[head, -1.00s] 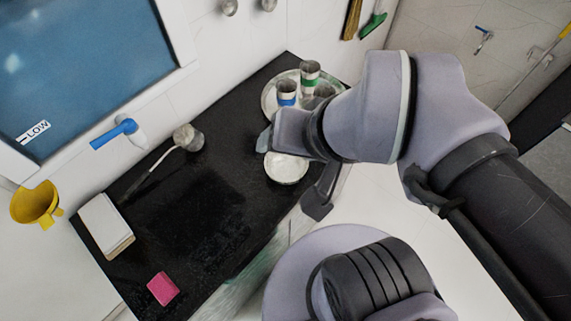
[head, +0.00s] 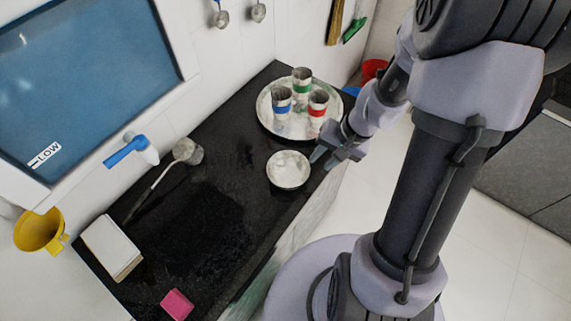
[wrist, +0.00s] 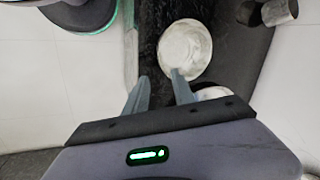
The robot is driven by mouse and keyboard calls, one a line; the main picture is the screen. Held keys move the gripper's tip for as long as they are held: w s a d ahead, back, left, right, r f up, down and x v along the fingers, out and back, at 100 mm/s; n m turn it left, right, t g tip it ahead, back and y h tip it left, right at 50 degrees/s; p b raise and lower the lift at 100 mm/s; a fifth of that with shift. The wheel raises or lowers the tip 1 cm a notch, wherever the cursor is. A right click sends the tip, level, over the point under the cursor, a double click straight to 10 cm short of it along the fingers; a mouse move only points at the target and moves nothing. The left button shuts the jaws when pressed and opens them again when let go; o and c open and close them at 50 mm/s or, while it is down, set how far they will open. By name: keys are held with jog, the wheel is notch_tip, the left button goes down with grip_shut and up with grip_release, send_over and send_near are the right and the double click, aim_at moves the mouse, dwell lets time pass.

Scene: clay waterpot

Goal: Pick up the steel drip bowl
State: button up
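The steel drip bowl (head: 289,169) is a shallow round bowl with a pale, mottled inside. It stands upright on the black counter, in front of the round tray, near the counter's right edge. In the wrist view the bowl (wrist: 185,50) lies just beyond the fingertips, mostly past the right finger. My gripper (head: 326,158) is just right of the bowl, at the counter's edge, with its fingers pointing toward it. The wrist view shows the two fingers (wrist: 160,75) apart with nothing between them. The bowl is apart from the fingers in the head view.
A round tray (head: 266,118) with three banded cups stands behind the bowl. A ladle (head: 187,151), a white block (head: 110,246) and a pink sponge (head: 177,304) lie farther left and front. The middle of the counter is clear.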

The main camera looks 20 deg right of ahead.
aim_at(308, 172)
jog(key=b+x, duration=0.1)
jog(key=x, duration=0.2)
jog(key=b+x, duration=0.1)
jog(key=x, duration=0.2)
jog(key=b+x, duration=0.1)
jog(key=x, duration=0.2)
jog(key=shift+w+a+r+b, duration=0.15)
jog(key=shift+a+b, duration=0.1)
jog(key=shift+b, duration=0.15)
jog(key=shift+r, duration=0.1)
jog(key=shift+c, duration=0.4)
grip_shut()
